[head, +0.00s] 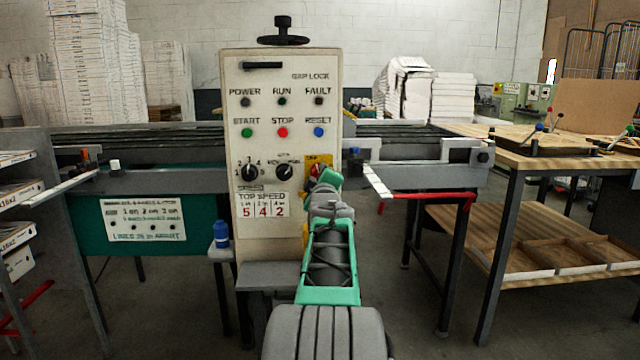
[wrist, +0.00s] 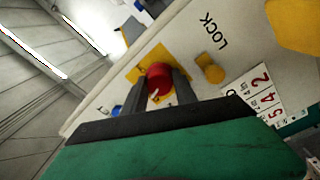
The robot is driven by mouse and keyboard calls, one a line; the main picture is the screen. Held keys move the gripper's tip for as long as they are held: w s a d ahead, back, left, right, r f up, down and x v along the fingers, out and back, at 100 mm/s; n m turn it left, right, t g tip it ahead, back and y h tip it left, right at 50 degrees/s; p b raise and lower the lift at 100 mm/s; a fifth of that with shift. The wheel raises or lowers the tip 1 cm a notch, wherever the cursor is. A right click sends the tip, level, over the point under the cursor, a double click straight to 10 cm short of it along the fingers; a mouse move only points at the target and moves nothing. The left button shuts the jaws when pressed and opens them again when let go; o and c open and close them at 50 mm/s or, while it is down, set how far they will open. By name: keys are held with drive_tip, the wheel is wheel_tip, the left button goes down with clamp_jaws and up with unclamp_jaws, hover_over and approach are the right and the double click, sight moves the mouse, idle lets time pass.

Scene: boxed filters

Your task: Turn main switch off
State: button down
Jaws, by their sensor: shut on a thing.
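The main switch is a red knob on a yellow plate, low on the right of the cream control panel (head: 258,110). In the head view the yellow plate (head: 320,160) shows only in part behind my gripper (head: 323,180). In the wrist view the red knob (wrist: 158,75) sits between the two dark fingers of my gripper (wrist: 162,86), which is shut on it. A pale mark shows on the knob's lower part. The yellow plate (wrist: 147,58) is seen around the knob. The knob's exact angle is hard to tell.
Two black dials (head: 249,172) sit left of the switch, with coloured buttons (head: 282,132) above. A speed chart (head: 262,205) is below. A yellow tab (wrist: 210,68) lies close beside the knob. A wooden workbench (head: 560,155) stands at right and a blue bottle (head: 221,235) at left.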

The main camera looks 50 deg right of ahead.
drive_tip(key=shift+r+n, duration=0.25)
drive_tip(key=shift+n, duration=0.15)
drive_tip(key=c, duration=1.3)
unclamp_jaws()
drive_tip(key=o, duration=0.3)
drive_tip(key=shift+f, duration=0.2)
drive_tip(key=shift+o, duration=0.2)
drive_tip(key=v, duration=0.7)
drive_tip(key=shift+s+a, duration=0.25)
